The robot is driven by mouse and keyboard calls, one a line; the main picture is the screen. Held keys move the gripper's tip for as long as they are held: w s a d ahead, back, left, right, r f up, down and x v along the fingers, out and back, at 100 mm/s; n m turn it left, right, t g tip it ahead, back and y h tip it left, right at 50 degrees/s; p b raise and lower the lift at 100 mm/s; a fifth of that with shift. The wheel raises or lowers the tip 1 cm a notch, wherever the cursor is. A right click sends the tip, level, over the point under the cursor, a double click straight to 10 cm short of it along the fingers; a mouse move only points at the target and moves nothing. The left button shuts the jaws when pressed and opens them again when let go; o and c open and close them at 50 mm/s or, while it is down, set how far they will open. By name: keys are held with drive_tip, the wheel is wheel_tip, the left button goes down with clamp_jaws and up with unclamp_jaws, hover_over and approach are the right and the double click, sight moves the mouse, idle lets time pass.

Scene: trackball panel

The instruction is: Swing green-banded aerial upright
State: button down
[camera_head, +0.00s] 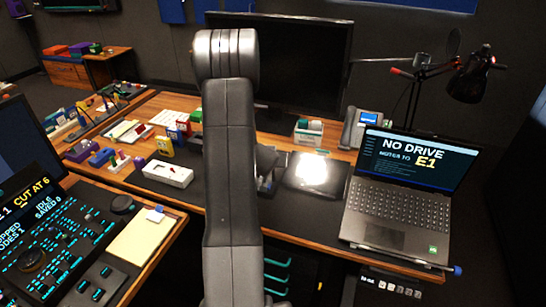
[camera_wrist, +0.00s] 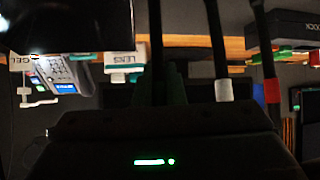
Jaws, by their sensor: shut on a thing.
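In the wrist view, a dark box (camera_wrist: 95,132) with a small lit green strip fills the bottom. Dark rods run up the picture from behind it. The middle rod (camera_wrist: 157,40), taken as the green-banded aerial, runs straight up the picture, with dim green around its lower part. My gripper (camera_wrist: 165,86) is shut on it there; the fingers are dark and hard to make out. A white-banded aerial (camera_wrist: 222,90) and a red-banded aerial (camera_wrist: 271,90) stand to its right, leaning slightly. In the head view my arm hides the gripper and the aerials.
In the head view, a laptop (camera_head: 398,206) stands open at the desk's right, with a desk phone (camera_head: 360,128) behind it. A large monitor (camera_head: 300,62) stands at the back. A white box (camera_head: 168,173) and several small coloured objects lie left of my arm.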

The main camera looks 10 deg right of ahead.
drive_tip(key=c, duration=1.5)
unclamp_jaws()
drive_tip(key=p+v, duration=0.1)
drive_tip(key=v, duration=1.2)
drive_tip(key=shift+s+a+r, duration=0.1)
drive_tip(key=shift+s+r, duration=0.05)
drive_tip(key=shift+s, duration=0.25)
drive_tip(key=shift+w, duration=0.1)
drive_tip(key=b+x, duration=0.1)
drive_tip(key=x, duration=1.2)
drive_tip(key=shift+w+f, duration=0.2)
drive_tip(key=shift+w, duration=0.1)
